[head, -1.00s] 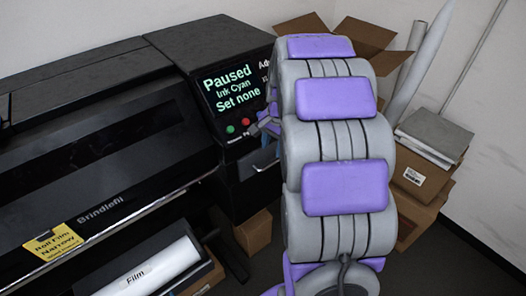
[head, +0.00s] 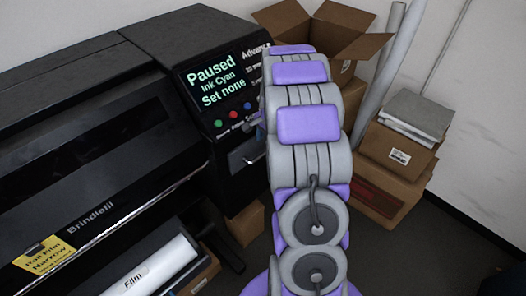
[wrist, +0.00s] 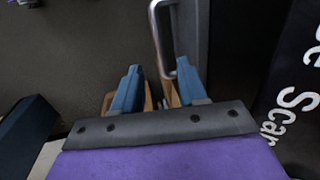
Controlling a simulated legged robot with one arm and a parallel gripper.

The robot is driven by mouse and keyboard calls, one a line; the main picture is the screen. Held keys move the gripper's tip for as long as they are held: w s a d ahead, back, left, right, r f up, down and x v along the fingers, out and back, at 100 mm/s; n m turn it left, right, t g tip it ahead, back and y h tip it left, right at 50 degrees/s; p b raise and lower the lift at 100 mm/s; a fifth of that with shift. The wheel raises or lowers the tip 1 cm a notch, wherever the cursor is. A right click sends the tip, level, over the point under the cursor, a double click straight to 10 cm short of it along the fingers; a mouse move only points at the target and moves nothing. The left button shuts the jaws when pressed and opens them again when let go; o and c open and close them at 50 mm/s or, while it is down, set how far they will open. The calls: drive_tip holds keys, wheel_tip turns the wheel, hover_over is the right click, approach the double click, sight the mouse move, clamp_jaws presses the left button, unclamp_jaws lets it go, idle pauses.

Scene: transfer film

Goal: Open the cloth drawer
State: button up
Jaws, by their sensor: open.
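A black drawer front (head: 238,162) with a pale metal handle (head: 253,158) sits below the control panel of the printer; I take it for the cloth drawer, but no label on it is readable. It appears shut. My arm covers its right side in the head view. In the wrist view the metal bar handle (wrist: 157,38) stands out from a dark front. My gripper (wrist: 158,70) is open, its two blue fingertips at the handle's lower end, which lies nearer the right finger. I cannot tell whether they touch.
The control panel (head: 215,82) reads "Paused, Ink Cyan, Set none", with coloured buttons beneath. A white film roll (head: 150,268) lies at the printer's lower front. Cardboard boxes (head: 395,155) and long tubes (head: 385,60) stand to the right against the wall.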

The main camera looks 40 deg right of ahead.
sight(261, 154)
drive_tip(key=f, duration=0.4)
drive_tip(key=w+a+f, duration=0.1)
drive_tip(key=shift+f, duration=0.4)
drive_tip(key=shift+w+d+f, duration=0.15)
drive_tip(key=shift+d+f, duration=0.05)
drive_tip(key=shift+f, duration=0.45)
drive_tip(key=shift+d+f, duration=0.15)
drive_tip(key=shift+d, duration=0.1)
drive_tip(key=shift+a, duration=0.1)
drive_tip(key=shift+a, duration=0.2)
drive_tip(key=c, duration=0.3)
clamp_jaws()
